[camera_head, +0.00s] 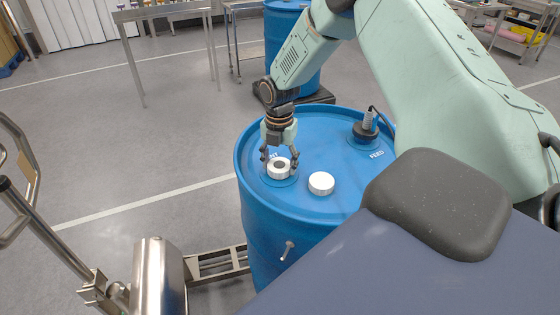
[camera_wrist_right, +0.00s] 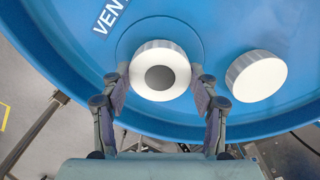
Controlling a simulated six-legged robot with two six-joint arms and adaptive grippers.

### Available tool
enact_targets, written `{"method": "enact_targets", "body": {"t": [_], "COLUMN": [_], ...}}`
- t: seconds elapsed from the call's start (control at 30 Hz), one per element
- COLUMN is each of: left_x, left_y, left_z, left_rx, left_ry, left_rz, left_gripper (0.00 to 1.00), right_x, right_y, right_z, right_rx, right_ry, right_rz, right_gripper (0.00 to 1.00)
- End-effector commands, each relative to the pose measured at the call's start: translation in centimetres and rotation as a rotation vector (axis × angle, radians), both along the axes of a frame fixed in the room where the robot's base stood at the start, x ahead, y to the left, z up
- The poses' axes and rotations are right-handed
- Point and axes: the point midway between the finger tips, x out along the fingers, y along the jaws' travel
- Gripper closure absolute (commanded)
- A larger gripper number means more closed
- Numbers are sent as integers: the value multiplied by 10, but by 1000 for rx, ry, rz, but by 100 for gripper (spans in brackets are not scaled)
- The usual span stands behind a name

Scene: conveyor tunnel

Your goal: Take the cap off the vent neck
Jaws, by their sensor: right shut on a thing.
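A white ribbed cap (camera_head: 279,169) with a dark round centre is at the vent spot on top of the blue drum (camera_head: 243,225). My right gripper (camera_head: 279,160) reaches down from above and is shut on this cap, a finger on each side. The cap (camera_wrist_right: 160,46) also shows between the fingertips in the right wrist view, beside the lettering "VEN". I cannot tell whether it sits on the neck or slightly above it; the neck is hidden. A second, plain white cap (camera_head: 321,183) lies on the drum top to the right, apart from the gripper. My left gripper is not in view.
A black fitting with a grey stem (camera_head: 367,125) stands at the "FEED" label. A small metal tap (camera_head: 287,250) sticks out of the drum's side. Another blue drum (camera_head: 285,45) and a steel table (camera_head: 165,12) stand behind.

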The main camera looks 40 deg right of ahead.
Motion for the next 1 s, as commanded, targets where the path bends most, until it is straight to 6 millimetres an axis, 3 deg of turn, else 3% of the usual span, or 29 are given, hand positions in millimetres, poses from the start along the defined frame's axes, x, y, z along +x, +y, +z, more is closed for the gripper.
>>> {"method": "enact_targets", "body": {"t": [0.17, 0.5, 1.0], "left_x": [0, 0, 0], "left_y": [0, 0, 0], "left_z": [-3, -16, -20], "left_rx": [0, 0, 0], "left_ry": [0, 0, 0], "left_rz": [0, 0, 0], "left_gripper": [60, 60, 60], "right_x": [-1, -1, -1], "right_y": [1, 0, 0], "right_z": [-2, -2, -1], "right_rx": [2, 2, 2], "right_ry": [3, 3, 2], "right_rz": [43, 401, 526], "right_gripper": [83, 83, 83]}}
